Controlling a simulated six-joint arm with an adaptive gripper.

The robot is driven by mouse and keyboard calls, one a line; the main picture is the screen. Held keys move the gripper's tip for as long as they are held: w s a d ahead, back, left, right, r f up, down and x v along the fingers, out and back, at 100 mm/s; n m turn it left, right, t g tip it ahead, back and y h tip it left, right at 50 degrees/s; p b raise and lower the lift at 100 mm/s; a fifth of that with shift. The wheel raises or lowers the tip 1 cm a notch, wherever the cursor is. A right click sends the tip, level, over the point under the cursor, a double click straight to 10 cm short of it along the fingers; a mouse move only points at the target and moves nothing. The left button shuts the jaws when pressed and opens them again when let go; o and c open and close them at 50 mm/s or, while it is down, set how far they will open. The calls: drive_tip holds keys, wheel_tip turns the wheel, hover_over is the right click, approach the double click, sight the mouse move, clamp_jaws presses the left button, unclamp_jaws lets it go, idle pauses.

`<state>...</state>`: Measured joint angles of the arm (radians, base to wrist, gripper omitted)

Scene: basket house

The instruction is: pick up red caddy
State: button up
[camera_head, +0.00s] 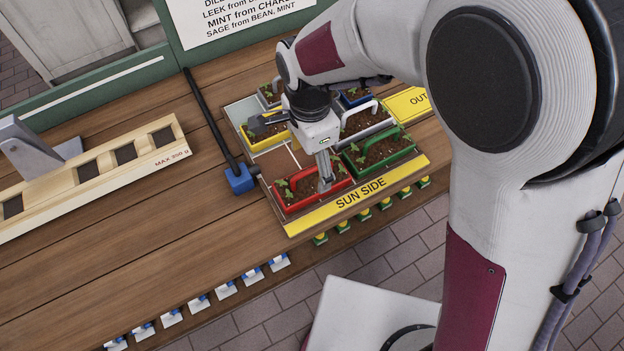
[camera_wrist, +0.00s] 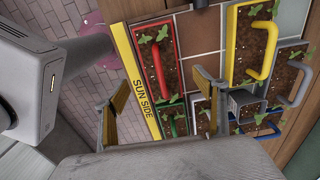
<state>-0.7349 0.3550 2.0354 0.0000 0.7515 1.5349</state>
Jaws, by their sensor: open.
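The red caddy (camera_head: 315,200) holds soil and green seedlings. It stands at the front left of the group of caddies, just behind the yellow "SUN SIDE" strip (camera_head: 361,197). In the wrist view its red arched handle (camera_wrist: 157,68) shows above the space between my fingers. My gripper (camera_head: 325,184) points down over the right part of the red caddy in the head view and hides some of it. In the wrist view my gripper (camera_wrist: 160,105) has its fingers wide apart with nothing between the pads. I cannot tell whether the fingertips touch the caddy.
A green caddy (camera_head: 407,152) stands close to the right of the red one. A yellow caddy (camera_head: 268,145) and a grey-white caddy (camera_head: 367,133) stand behind. A black bar with a blue block (camera_head: 238,180) lies to the left. Bare wooden table (camera_head: 150,240) is further left.

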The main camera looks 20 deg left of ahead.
sight(312, 180)
drive_tip(key=shift+f, duration=1.3)
drive_tip(key=shift+f, duration=0.1)
drive_tip(key=shift+w+d+f, duration=0.1)
drive_tip(key=shift+f, duration=1.15)
drive_tip(key=shift+w+f, duration=0.1)
drive_tip(key=shift+f, duration=1.15)
drive_tip(key=c, duration=1.4)
